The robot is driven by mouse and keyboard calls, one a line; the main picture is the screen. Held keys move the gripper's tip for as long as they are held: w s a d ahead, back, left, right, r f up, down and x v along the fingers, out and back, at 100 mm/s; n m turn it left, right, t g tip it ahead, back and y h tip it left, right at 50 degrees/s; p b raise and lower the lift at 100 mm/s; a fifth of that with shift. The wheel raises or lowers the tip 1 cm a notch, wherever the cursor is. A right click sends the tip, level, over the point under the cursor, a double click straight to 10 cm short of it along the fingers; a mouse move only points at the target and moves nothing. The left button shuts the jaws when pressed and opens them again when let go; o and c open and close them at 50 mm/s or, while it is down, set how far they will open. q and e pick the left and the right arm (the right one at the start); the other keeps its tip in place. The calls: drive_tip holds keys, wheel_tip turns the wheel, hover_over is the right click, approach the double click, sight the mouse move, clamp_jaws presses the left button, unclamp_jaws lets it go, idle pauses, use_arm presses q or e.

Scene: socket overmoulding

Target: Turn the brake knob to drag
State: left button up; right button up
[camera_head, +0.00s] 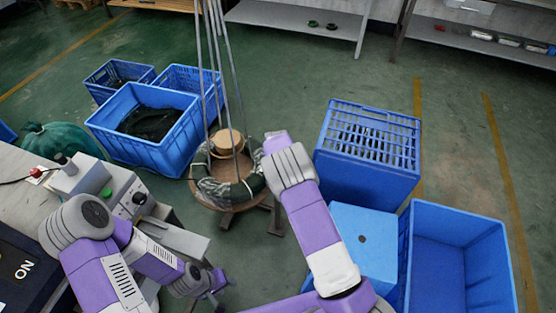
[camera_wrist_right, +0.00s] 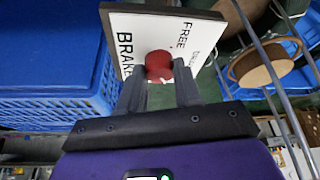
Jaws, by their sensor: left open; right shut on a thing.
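The red brake knob (camera_wrist_right: 158,66) stands on a white plate (camera_wrist_right: 140,28) with black lettering in the right wrist view. I can read "BRAKE" and "FREE", and a further small word is partly hidden and hard to read. My right gripper (camera_wrist_right: 160,80) is shut on the knob, one finger on each side. The knob's pointing direction cannot be made out. In the head view my right arm reaches toward the wire stand, and its gripper and the knob do not show clearly. My left gripper (camera_head: 214,286) is open and empty near the bottom, beside the grey bench.
A wire coil (camera_head: 216,192) lies on a round stand with upright rods. Blue crates (camera_head: 430,215) stand at the right, others (camera_head: 165,155) at the back left. A grey machine (camera_head: 122,186) with a green button is at the left. Green floor is open at the back.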

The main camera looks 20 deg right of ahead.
drive_tip(key=n+y, duration=0.1)
drive_tip(key=n, duration=0.3)
drive_tip(key=n+y+b, duration=0.1)
drive_tip(key=n, duration=0.1)
drive_tip(key=shift+d+f+y, duration=0.1)
drive_tip(key=shift+d+y, duration=0.15)
drive_tip(key=shift+y, duration=0.05)
drive_tip(key=n, duration=0.2)
drive_tip(key=n+g+y, duration=0.1)
drive_tip(key=n, duration=0.2)
drive_tip(key=shift+d+y, duration=0.1)
drive_tip(key=shift+y, duration=0.2)
drive_tip(key=shift+n, duration=0.3)
drive_tip(key=o, duration=1)
drive_tip(key=shift+o, duration=0.2)
drive_tip(key=p+v, duration=0.2)
drive_tip(key=v, duration=0.5)
drive_tip(key=shift+r, duration=0.3)
